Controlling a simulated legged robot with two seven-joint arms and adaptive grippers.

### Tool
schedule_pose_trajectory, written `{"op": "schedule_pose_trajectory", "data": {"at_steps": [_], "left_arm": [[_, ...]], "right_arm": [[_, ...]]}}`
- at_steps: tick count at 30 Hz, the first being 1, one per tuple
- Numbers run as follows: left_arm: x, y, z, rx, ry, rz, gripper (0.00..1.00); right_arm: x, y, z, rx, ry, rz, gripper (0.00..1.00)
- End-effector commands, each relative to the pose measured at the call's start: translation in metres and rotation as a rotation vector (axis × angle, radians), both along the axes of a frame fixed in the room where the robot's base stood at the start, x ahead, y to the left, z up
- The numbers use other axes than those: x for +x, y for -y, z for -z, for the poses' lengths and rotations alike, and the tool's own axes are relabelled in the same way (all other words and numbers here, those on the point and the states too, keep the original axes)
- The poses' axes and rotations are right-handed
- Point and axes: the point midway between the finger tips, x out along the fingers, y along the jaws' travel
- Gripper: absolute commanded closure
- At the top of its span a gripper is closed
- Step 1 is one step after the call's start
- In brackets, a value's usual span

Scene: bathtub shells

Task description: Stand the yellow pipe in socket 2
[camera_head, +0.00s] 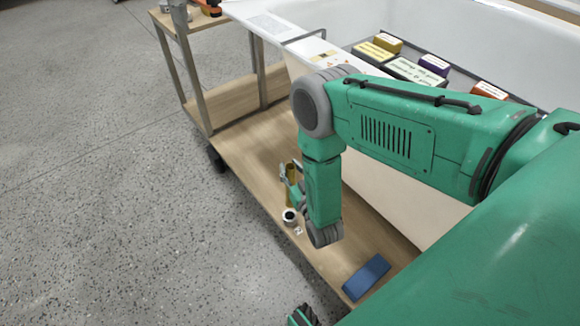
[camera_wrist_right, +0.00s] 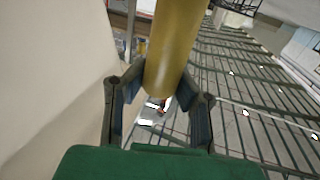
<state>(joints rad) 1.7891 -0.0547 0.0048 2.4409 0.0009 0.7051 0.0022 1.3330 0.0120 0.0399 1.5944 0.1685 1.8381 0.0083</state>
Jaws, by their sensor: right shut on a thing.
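The yellow pipe (camera_head: 291,188) stands roughly upright in the head view, partly covered by my right gripper (camera_head: 289,181). In the right wrist view the yellow pipe (camera_wrist_right: 177,45) lies between the two fingers of my right gripper (camera_wrist_right: 160,104), which is shut on it. A small white ring with a dark hole (camera_head: 290,216), the socket, sits on the wooden shelf just below the pipe. A mark like a turned 2 (camera_head: 298,231) is beside it. I cannot tell whether the pipe's lower end is in the hole or above it. My left gripper is not recognisable in view.
A blue block (camera_head: 366,278) lies on the wooden shelf (camera_head: 245,150) toward the front. The white tub wall (camera_head: 390,212) rises along the shelf's right side. Labelled coloured blocks (camera_head: 405,70) sit in a rack inside the tub. Open grey floor (camera_head: 100,200) is to the left.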

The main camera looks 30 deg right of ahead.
Motion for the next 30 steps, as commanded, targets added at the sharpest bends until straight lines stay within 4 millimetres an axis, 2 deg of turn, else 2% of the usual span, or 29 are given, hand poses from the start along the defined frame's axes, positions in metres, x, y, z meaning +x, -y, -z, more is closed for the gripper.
{"op": "schedule_pose_trajectory", "data": {"at_steps": [8, 24, 30], "left_arm": [[0.0, 0.0, -0.003, 0.0, 0.001, 0.0, 0.6], [0.0, 0.0, 0.035, 0.0, 0.0, 0.0, 0.6], [0.0, 0.0, 0.044, 0.0, 0.0, 0.0, 0.6]], "right_arm": [[-0.002, -0.002, -0.001, -0.001, -0.001, 0.001, 1.0], [-0.002, -0.001, 0.046, 0.0, -0.001, 0.001, 1.0], [-0.001, -0.001, 0.057, 0.0, 0.0, 0.0, 1.0]]}}
